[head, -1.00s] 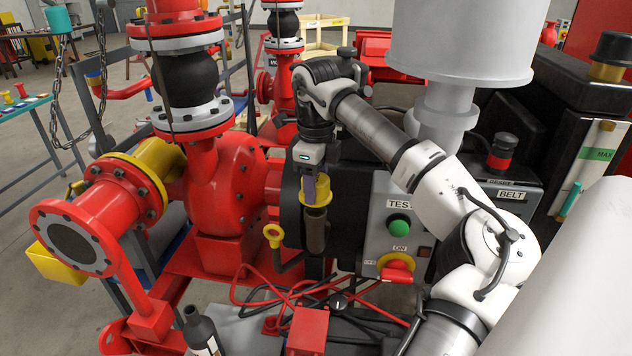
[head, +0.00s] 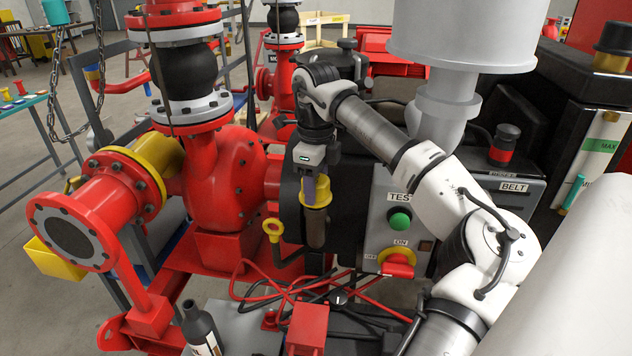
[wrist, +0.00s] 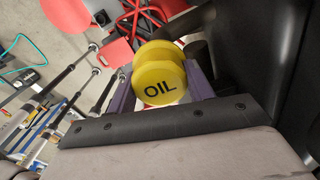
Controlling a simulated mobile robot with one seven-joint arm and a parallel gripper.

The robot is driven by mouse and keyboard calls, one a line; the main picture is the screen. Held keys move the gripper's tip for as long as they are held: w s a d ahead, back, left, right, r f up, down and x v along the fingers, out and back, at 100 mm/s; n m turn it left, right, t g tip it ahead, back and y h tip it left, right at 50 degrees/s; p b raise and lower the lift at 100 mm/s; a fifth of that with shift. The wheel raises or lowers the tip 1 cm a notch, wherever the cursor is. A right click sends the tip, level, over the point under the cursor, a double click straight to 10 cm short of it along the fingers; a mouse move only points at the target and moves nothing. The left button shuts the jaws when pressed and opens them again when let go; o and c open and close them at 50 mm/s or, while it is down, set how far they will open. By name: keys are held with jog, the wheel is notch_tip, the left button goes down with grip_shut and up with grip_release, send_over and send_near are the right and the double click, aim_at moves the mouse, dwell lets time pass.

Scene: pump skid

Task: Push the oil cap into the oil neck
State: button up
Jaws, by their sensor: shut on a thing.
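The yellow oil cap (wrist: 160,84), with "OIL" in black on its face, is between the two purple fingers of my gripper (wrist: 158,92) in the wrist view. My gripper is shut on it. In the head view my gripper (head: 316,188) points down and the yellow cap (head: 322,190) is at the top of the dark brown oil neck (head: 315,228). The cap appears in line with the neck. Whether it is fully seated I cannot tell, as the fingers cover part of it.
Red pump casing (head: 222,185) lies at left. A dark bottle (head: 200,328) and red cables are below.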

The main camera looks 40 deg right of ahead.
jog(key=shift+f+b, duration=0.45)
jog(key=shift+f, duration=0.3)
jog(key=o, duration=1.2)
notch_tip(320, 180, up, 12)
jog(key=shift+r+b, duration=0.1)
jog(key=shift+b, duration=0.95)
